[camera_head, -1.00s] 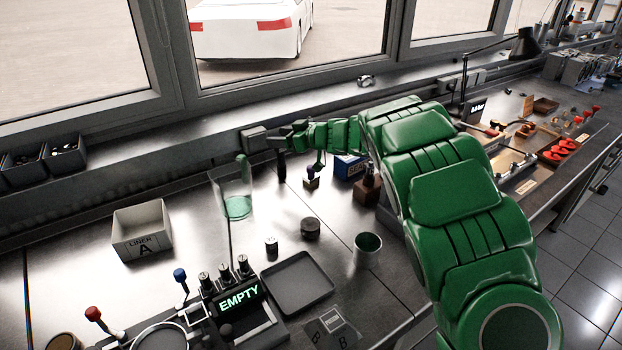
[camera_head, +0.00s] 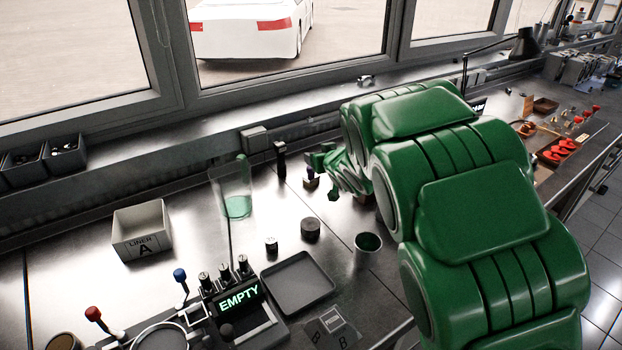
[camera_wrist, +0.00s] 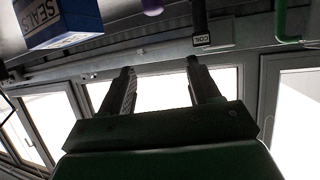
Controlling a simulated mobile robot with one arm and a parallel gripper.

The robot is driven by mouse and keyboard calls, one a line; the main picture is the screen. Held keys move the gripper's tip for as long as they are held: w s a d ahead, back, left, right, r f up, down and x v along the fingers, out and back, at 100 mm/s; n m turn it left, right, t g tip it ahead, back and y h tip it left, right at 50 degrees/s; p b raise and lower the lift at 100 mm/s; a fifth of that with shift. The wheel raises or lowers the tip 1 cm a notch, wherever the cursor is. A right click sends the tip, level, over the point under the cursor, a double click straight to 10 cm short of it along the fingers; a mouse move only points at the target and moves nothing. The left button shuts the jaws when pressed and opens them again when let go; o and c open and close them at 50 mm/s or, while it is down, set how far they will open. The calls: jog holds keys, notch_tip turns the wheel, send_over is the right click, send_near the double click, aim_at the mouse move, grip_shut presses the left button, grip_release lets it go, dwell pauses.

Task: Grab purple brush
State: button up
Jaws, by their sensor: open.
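A small purple-topped piece, likely the purple brush (camera_head: 310,173), stands upright at a light block on the bench, left of my arm. Its purple end (camera_wrist: 152,6) shows at the top edge of the wrist view; the rest is out of that frame. My gripper (camera_wrist: 158,72) is open, with nothing between its two dark fingers. In the wrist view the purple end lies above the fingertips in the picture, apart from them. In the head view the gripper end is close beside the purple piece, partly hidden by my green arm.
A black upright piece labelled COIL (camera_wrist: 201,25) stands near the purple piece; it also shows in the head view (camera_head: 280,160). A blue SEALS box (camera_wrist: 62,18) is close by. A clear green-based container (camera_head: 236,195), dark puck (camera_head: 310,229) and cup (camera_head: 366,250) stand on the bench.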

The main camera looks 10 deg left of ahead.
send_near(311, 175)
jog(key=w, duration=0.1)
jog(key=w+a, duration=0.1)
jog(key=w, duration=0.1)
jog(key=shift+w+a+r, duration=0.1)
jog(key=shift+a+r, duration=0.1)
jog(key=shift+r, duration=0.15)
jog(key=shift+x, duration=3.9)
jog(key=shift+c, duration=0.4)
jog(key=c, duration=1)
